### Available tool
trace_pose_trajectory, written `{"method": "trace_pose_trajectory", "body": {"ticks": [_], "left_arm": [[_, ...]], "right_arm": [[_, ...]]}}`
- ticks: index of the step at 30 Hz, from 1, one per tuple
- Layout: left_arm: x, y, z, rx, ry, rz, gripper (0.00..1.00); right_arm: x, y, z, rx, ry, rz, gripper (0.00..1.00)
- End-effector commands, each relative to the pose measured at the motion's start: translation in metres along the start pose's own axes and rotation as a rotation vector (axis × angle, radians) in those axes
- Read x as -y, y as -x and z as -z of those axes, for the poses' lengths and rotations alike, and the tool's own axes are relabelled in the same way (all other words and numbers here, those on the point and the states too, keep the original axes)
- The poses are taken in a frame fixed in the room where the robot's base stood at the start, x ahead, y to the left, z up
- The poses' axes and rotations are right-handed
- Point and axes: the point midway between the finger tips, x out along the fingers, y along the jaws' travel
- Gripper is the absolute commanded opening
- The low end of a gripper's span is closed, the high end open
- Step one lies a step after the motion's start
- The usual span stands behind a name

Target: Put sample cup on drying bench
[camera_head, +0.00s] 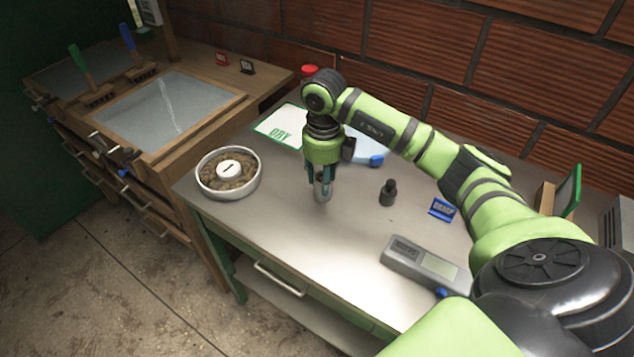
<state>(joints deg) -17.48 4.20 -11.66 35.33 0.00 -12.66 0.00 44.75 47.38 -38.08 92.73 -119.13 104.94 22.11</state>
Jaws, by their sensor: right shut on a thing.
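My right gripper (322,181) points straight down over the steel-topped table (270,215) and is shut on a small silvery cup (323,190), seemingly the sample cup. The cup is upright and partly hidden by the fingers; I cannot tell whether its base touches the table. A white card marked DRY (279,134) lies on the table behind and left of the gripper. The wooden bench (208,131) with inset screen panels, seemingly the drying bench, stands to the left. My left gripper is out of view.
A round metal pan of beans (202,178) with a white disc sits at the table's left end. A black bottle (388,193), blue sign (442,209) and grey meter (424,262) stand to the right. Two brushes (92,78) lie on the wooden bench. The table's front middle is clear.

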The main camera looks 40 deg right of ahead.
Motion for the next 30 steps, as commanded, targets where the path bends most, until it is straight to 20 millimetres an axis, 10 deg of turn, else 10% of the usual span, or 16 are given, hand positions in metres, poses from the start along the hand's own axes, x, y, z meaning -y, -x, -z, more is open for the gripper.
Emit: {"method": "trace_pose_trajectory", "body": {"ticks": [26,27,30], "left_arm": [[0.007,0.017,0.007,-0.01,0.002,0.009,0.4],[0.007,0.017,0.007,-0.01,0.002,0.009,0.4],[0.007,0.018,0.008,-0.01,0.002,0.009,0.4]], "right_arm": [[-0.01,-0.054,-0.012,0.002,0.0,0.001,0.06],[-0.01,-0.054,-0.012,0.002,0.0,0.001,0.44],[-0.01,-0.053,-0.012,0.001,0.0,0.001,0.63]]}}
